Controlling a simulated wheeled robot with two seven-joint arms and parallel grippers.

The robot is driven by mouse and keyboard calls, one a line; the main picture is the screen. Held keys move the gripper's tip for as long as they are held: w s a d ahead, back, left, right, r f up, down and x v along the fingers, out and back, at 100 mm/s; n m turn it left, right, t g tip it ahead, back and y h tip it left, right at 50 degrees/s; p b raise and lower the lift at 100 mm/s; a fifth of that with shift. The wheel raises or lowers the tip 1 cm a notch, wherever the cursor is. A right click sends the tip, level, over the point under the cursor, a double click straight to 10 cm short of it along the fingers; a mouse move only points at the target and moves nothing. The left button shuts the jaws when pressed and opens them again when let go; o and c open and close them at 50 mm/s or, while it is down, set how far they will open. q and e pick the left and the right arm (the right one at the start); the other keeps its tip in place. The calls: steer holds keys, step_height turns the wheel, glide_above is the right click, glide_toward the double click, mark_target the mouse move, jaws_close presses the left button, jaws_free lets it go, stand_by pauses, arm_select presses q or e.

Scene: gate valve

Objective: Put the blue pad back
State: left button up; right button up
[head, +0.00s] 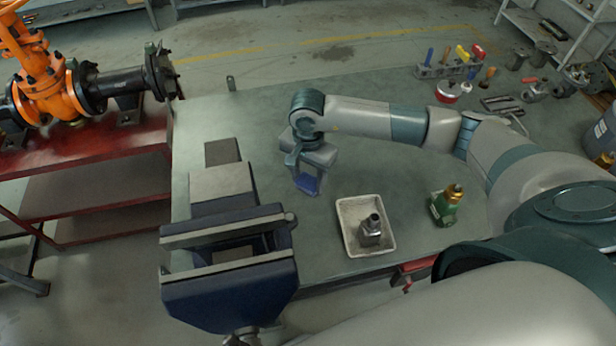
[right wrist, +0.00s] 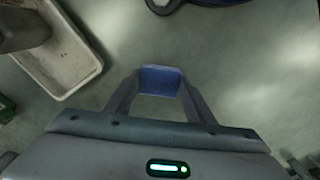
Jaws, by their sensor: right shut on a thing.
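The blue pad (head: 307,185) is held between the fingers of my right gripper (head: 304,180), over the green bench top to the right of the vise. In the right wrist view the blue pad (right wrist: 160,80) sits between the two fingertips (right wrist: 160,92), with bare bench around it. I cannot tell whether the pad touches the bench. My left gripper is not in view.
A dark blue vise (head: 228,262) stands at the bench's front left. Tools (head: 452,64) stand at the back right. An orange valve (head: 48,88) is at left.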

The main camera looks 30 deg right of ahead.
mark_target(308, 181)
steer(key=o, duration=1)
steer(key=shift+f, duration=0.1)
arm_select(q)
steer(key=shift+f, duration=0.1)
arm_select(e)
steer(key=shift+r, duration=0.25)
step_height(308, 181, up, 8)
steer(key=b, duration=0.3)
steer(key=shift+w, duration=0.1)
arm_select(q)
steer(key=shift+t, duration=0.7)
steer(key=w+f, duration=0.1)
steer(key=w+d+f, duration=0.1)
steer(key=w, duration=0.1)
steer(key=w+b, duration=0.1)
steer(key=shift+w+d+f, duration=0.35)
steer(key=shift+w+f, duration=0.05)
arm_select(e)
step_height(308, 181, up, 4)
steer(key=shift+f, duration=0.1)
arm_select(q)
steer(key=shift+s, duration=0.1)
